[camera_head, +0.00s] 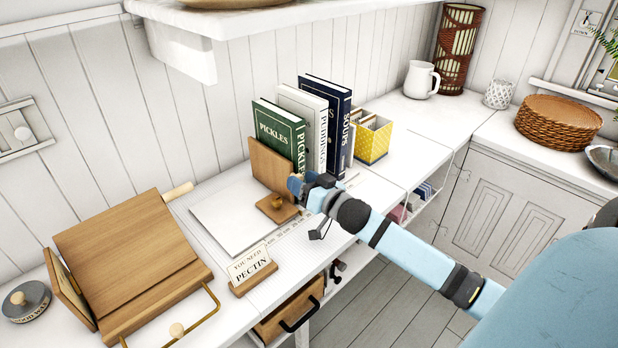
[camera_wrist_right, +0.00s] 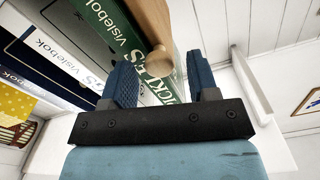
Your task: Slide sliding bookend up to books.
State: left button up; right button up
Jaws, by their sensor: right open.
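The sliding bookend (camera_head: 271,168) is a wooden L-shape with an upright plate, a flat foot and a small round knob. It stands on the counter, left of three upright books: green Pickles (camera_head: 279,128), white Puddings (camera_head: 309,120) and dark blue Soups (camera_head: 334,112). I cannot tell whether the plate touches the green book. My right gripper (camera_head: 294,184) is open beside the bookend's right side. In the wrist view, the open fingers (camera_wrist_right: 164,85) are on either side of the bookend's round wooden knob (camera_wrist_right: 160,62), without visibly gripping it. My left gripper is out of view.
A yellow dotted box (camera_head: 372,144) stands right of the books. A pectin sign (camera_head: 252,269) stands near the front edge, and a flat white sheet (camera_head: 232,219) lies left of the bookend. A wooden stand (camera_head: 130,255) is further left. A shelf (camera_head: 260,18) overhangs behind.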

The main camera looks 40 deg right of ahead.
jog(key=s+d, duration=0.1)
jog(key=s, duration=1.2)
jog(key=shift+s+p, duration=0.35)
